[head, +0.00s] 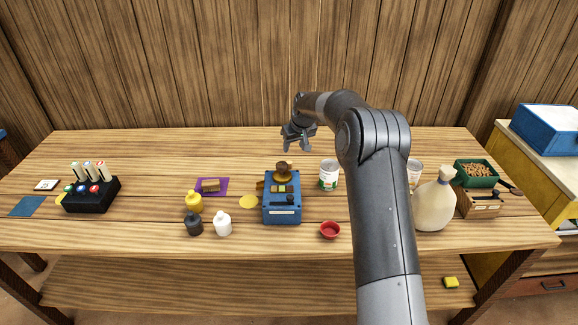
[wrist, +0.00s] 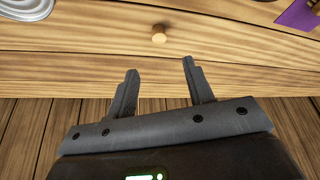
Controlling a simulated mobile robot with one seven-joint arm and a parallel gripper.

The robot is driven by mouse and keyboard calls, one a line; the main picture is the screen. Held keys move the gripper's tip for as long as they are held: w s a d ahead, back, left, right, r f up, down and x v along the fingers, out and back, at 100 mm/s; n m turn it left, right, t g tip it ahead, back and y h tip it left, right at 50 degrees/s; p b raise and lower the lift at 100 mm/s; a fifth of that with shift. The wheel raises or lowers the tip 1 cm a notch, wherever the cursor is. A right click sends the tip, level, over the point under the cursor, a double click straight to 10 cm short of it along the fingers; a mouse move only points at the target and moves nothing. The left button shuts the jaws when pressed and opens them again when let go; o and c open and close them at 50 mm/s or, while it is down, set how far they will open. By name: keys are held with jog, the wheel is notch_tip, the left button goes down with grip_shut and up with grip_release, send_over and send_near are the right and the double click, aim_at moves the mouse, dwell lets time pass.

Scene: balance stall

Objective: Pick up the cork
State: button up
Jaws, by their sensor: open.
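The cork (wrist: 158,33) is a small tan cylinder on the table, seen from above in the wrist view near the table's back edge. It is just beyond my fingertips, roughly in line with the gap between them and not touched. In the head view I cannot pick it out surely; the blue scale may hide it. My gripper (head: 297,147) is open and empty, above the back of the table behind the scale. Its two spread fingers also show in the wrist view (wrist: 160,68).
The blue scale (head: 282,211) with brown objects on top stands in front of my gripper. A white can (head: 329,181) is to its right, a red bowl (head: 330,230) nearer. A purple mat (head: 222,183) lies left. The table's back left (head: 150,150) is clear.

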send_over(289, 163)
jog(key=s, duration=0.2)
jog(key=f, duration=0.3)
jog(key=d+f, duration=0.1)
jog(key=f, duration=0.1)
jog(key=shift+w+f, duration=0.25)
jog(key=shift+f, duration=0.05)
jog(key=shift+x, duration=2.65)
jog(key=shift+s+d, duration=0.1)
jog(key=shift+s, duration=0.05)
jog(key=shift+c, duration=0.5)
grip_shut()
